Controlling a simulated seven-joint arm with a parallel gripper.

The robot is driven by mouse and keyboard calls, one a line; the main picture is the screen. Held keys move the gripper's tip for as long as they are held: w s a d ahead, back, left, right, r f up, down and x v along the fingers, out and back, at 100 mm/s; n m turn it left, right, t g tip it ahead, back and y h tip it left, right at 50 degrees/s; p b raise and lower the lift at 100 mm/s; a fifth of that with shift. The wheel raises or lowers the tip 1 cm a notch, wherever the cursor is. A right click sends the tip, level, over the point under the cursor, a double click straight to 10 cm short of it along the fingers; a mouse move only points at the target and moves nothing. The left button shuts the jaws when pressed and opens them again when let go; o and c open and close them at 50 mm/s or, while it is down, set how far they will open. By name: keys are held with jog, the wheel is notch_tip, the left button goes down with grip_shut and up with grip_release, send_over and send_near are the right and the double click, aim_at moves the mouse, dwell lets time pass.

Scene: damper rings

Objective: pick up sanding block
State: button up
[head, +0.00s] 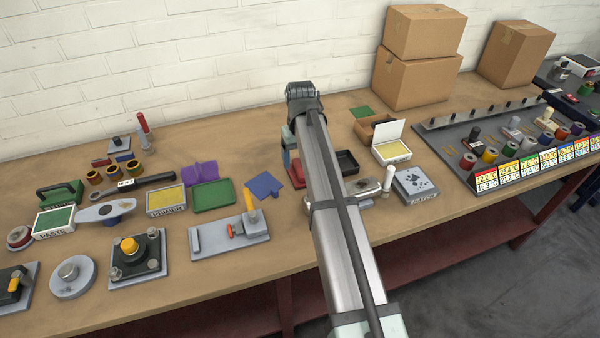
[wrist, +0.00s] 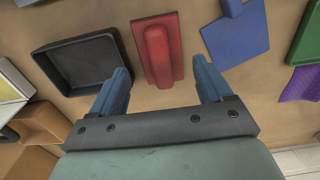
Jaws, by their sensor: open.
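A red block with a raised rounded grip on a flat base, which looks like the sanding block (wrist: 158,50), lies on the wooden bench. In the head view the red block (head: 297,174) shows just left of my arm, partly hidden. My gripper (wrist: 161,74) is open and empty, its two blue fingers spread to either side of the block's near end in the wrist view. I cannot tell whether the fingertips are above the block or level with it. In the head view my arm hides most of the gripper.
A black tray (wrist: 84,62) lies left of the block in the wrist view, and a blue flat piece (wrist: 236,38) lies right. A green tray (head: 213,195) and purple piece (head: 200,171) lie further left in the head view. Cardboard boxes (head: 415,82) stand at the back.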

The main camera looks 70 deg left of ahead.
aim_at(300, 166)
jog(key=f, duration=0.5)
jog(key=shift+a, duration=0.25)
jog(key=c, duration=0.9)
